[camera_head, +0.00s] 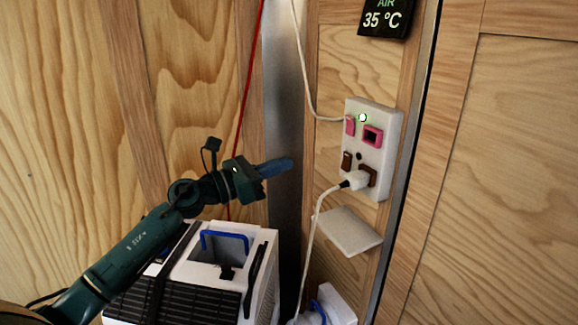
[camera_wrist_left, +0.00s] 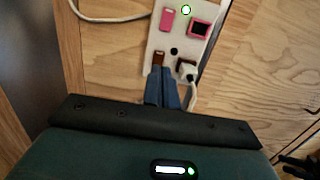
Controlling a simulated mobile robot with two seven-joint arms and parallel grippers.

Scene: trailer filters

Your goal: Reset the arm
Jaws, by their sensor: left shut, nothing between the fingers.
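My left gripper (camera_head: 278,167) reaches in from the left and is shut and empty. Its blue fingers point right, toward the white socket panel (camera_head: 386,122) on the wood wall, with a gap between them in the head view. In the left wrist view the closed fingertips (camera_wrist_left: 162,72) overlap the panel's lower edge (camera_wrist_left: 168,42), just left of the plugged-in white plug (camera_wrist_left: 187,68). The panel carries pink and brown switches and a lit green light. My right gripper is not identifiable in these views.
A white box unit (camera_head: 262,240) with a blue handle (camera_head: 225,235) stands below my left arm. A white cord (camera_head: 310,240) hangs from the plug. A small white shelf (camera_head: 348,231) sticks out under the panel. A display (camera_head: 384,18) reads 35 °C. A red cord (camera_head: 251,70) hangs behind.

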